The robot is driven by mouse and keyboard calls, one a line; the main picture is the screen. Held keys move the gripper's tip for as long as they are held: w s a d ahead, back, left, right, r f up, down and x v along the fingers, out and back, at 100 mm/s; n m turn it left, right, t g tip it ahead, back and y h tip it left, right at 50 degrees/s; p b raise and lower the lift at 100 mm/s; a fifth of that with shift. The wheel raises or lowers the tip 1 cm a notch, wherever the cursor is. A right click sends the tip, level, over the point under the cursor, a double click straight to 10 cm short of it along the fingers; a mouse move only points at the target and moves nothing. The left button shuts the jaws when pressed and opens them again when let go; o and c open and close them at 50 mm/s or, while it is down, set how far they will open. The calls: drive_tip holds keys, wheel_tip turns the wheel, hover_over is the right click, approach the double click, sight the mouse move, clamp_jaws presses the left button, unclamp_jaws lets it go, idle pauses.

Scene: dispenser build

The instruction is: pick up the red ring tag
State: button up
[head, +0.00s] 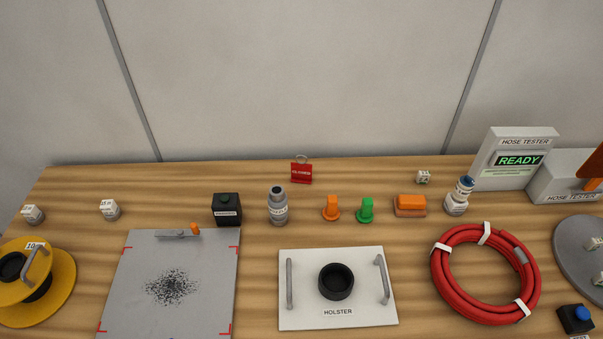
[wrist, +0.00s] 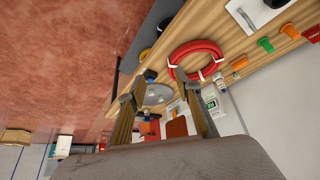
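The red ring tag (head: 301,173) stands near the back edge of the wooden bench in the head view, a small red block with white lettering and a metal ring on top. The gripper does not show in the head view.
Near the tag stand a grey bottle (head: 278,206), a black box (head: 227,209), an orange peg (head: 332,208) and a green peg (head: 366,210). The white holster plate (head: 300,316) lies in front. A red hose coil (head: 447,283) and hose tester (head: 515,160) are right.

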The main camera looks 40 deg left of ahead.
drive_tip(key=w+a+r+n+t, duration=0.1)
drive_tip(key=w+a, duration=0.2)
drive_tip(key=w, duration=0.3)
drive_tip(key=w+a+n+t+y, duration=0.1)
drive_tip(key=w+a, duration=0.2)
drive_tip(key=w, duration=0.3)
drive_tip(key=w+a+r+n, duration=0.1)
drive_tip(key=w+a, duration=0.2)
drive_tip(key=w, duration=0.3)
drive_tip(key=w+a+f+n+t+y, duration=0.1)
drive_tip(key=w+a+f+n+y, duration=0.1)
drive_tip(key=w+a, duration=0.55)
drive_tip(key=w+a+f+n+y, duration=0.2)
drive_tip(key=w+a, duration=0.2)
drive_tip(key=a, duration=0.6)
drive_tip(key=a+f+n+y, duration=0.2)
drive_tip(key=a+f, duration=0.2)
drive_tip(key=a, duration=0.6)
drive_tip(key=a+f+n+y, duration=0.1)
drive_tip(key=a+f+y, duration=0.15)
drive_tip(key=a, duration=0.75)
drive_tip(key=n+g+y, duration=0.3)
drive_tip(key=n+g, duration=0.1)
approach(301, 168)
drive_tip(key=a+r, duration=0.2)
drive_tip(key=a, duration=0.1)
drive_tip(key=shift+w+r, duration=0.1)
drive_tip(key=shift+r, duration=0.2)
drive_tip(key=shift+a, duration=0.1)
drive_tip(key=shift+x, duration=1.2)
